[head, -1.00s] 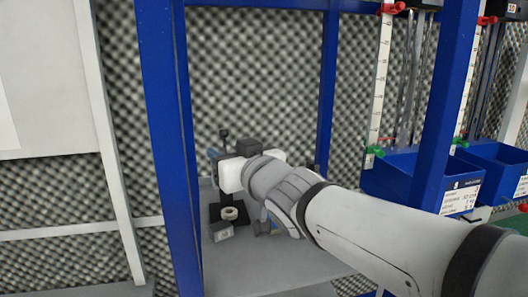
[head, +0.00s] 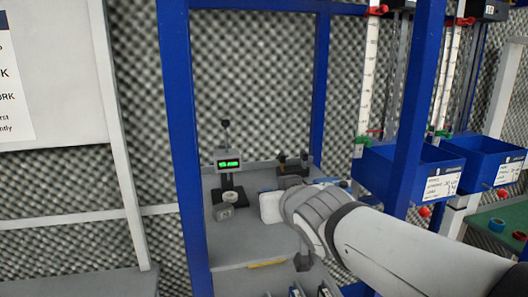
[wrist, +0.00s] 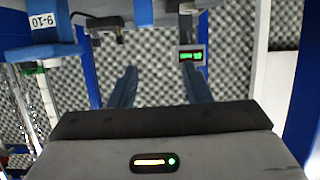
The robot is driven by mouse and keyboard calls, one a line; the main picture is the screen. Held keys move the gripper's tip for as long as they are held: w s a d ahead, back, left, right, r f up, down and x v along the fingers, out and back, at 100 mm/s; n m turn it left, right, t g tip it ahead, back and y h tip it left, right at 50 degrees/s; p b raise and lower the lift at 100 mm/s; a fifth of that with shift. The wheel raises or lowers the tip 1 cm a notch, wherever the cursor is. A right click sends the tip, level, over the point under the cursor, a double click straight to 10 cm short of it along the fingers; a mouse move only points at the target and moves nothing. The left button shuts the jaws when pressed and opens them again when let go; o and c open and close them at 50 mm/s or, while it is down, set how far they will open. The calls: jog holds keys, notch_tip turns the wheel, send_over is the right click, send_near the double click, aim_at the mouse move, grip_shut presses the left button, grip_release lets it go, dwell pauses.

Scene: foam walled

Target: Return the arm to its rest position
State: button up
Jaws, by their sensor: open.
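My arm reaches in from the lower right in the head view, with its wrist over the grey shelf (head: 236,250) between the blue posts. In the wrist view my gripper (wrist: 158,82) has its two blue fingers wide apart with nothing between them. In the head view the fingers are mostly hidden behind the wrist. A device with a green lit display (head: 229,164) stands on the shelf, left of my wrist; the display also shows in the wrist view (wrist: 191,56). A small round ring-like item (head: 230,196) sits at its base.
Blue bins (head: 387,167) with labels hang at the right, beside a blue post (head: 418,110). Another blue post (head: 183,150) stands left of the shelf. A dark fixture (head: 292,168) sits at the shelf's back right. A green surface (head: 497,226) lies at the far right.

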jog(key=s+d+f+m+g+h, duration=0.1)
jog(key=s+d+f+g+h, duration=0.1)
jog(key=s+d+f+g, duration=0.3)
jog(key=s+d+f+m+g+h+b, duration=0.1)
jog(key=s+d+f+g, duration=0.4)
jog(key=s+f, duration=0.7)
notch_tip(320, 180, down, 2)
jog(key=shift+d+f+m+h, duration=0.1)
jog(key=shift+d+m+h, duration=0.3)
jog(key=shift+d+m, duration=0.55)
